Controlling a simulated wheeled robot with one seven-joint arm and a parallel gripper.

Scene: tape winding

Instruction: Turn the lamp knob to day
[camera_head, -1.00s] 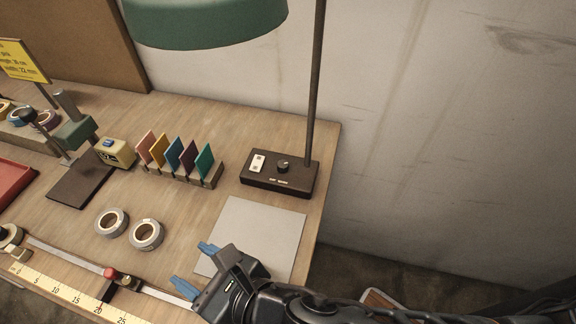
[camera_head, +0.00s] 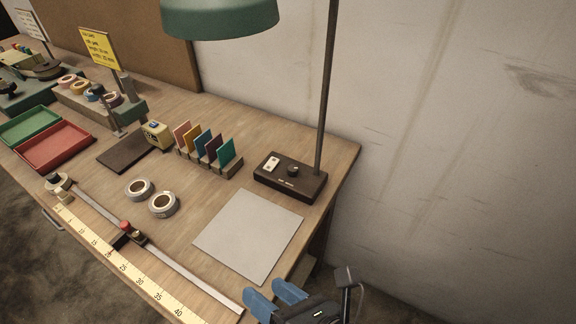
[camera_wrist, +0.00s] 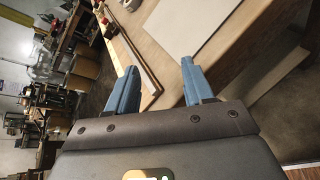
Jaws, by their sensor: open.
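The lamp's dark base (camera_head: 290,181) stands near the right end of the bench. Small lettering in front of the knob is too small to read, so I cannot tell the knob's setting. The green lampshade (camera_head: 220,18) hangs above on a dark pole (camera_head: 326,90). My gripper (camera_head: 274,295) is open and empty at the bench's front right edge, well apart from the knob. In the wrist view its blue fingers (camera_wrist: 157,82) are spread; the lamp is not visible there.
A grey mat (camera_head: 248,237) lies between my gripper and the lamp base. A rack of coloured cards (camera_head: 210,160) stands left of the base. Two tape rolls (camera_head: 163,204), a ruler (camera_head: 125,266) and a red tray (camera_head: 56,146) lie further left. A wall rises behind.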

